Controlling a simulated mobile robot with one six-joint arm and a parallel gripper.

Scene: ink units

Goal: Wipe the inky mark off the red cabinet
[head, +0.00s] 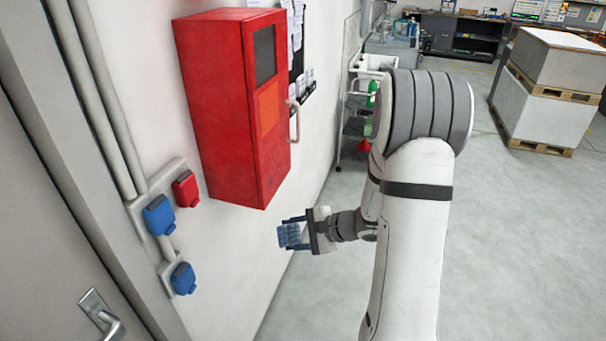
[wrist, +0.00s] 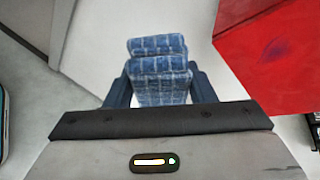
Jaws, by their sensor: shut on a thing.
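The red cabinet (head: 222,110) hangs on the white wall, left of my arm in the head view. It has a dark window and an orange panel on its front. In the wrist view the cabinet (wrist: 285,50) fills the upper right, and a dark purplish smudge (wrist: 276,48) shows on its red face. My gripper (head: 303,233) is below and to the right of the cabinet, apart from it. It is shut on a folded blue checked cloth (head: 289,236). In the wrist view the cloth (wrist: 158,75) sits between the fingers.
Blue and red sockets (head: 160,215) are on the wall left of the cabinet. A grey door with a handle (head: 102,315) is at the far left. A trolley (head: 355,130) stands behind. Boxes on pallets (head: 545,100) stand at right.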

